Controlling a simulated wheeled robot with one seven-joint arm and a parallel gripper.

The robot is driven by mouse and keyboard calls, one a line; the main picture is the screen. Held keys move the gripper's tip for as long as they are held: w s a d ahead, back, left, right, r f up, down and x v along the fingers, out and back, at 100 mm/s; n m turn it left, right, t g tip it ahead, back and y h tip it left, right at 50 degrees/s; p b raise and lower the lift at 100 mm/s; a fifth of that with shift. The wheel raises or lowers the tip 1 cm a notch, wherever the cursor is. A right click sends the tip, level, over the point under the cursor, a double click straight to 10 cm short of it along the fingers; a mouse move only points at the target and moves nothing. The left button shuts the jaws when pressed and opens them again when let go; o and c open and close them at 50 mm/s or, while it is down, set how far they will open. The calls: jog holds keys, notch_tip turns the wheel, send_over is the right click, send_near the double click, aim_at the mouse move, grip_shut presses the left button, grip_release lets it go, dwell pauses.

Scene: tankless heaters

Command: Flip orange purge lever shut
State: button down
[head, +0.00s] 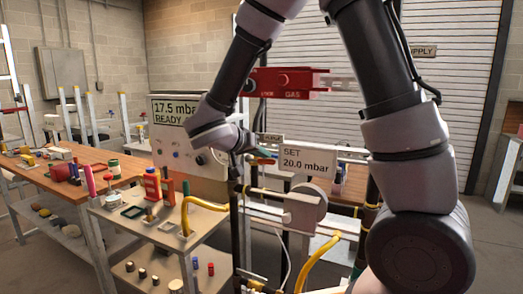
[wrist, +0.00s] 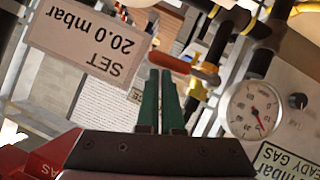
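The orange purge lever (wrist: 182,63) shows in the wrist view just beyond my fingertips, lying across the picture beside a brass-coloured fitting. In the head view the lever (head: 262,153) is small, by the pipework left of the SET 20.0 mbar sign. My gripper (wrist: 161,73) has two green fingers that lie close together with only a thin gap and nothing seen between them. The tips are close to the lever; I cannot tell whether they touch it. In the head view my gripper (head: 268,161) is small and partly hidden by my wrist.
The SET 20.0 mbar sign (head: 308,160) stands right of the lever. A round gauge (wrist: 252,109) and dark pipes are close by. A red GAS bar (head: 287,81) is above. A panel reading 17.5 mbar (head: 173,108) and a cart (head: 140,226) with bottles stand left.

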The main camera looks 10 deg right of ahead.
jog(key=shift+s+d+f, duration=0.15)
jog(key=shift+d+f, duration=0.05)
jog(key=shift+f, duration=0.15)
jog(key=shift+s+f, duration=0.1)
jog(key=shift+f, duration=0.05)
dwell(0.3)
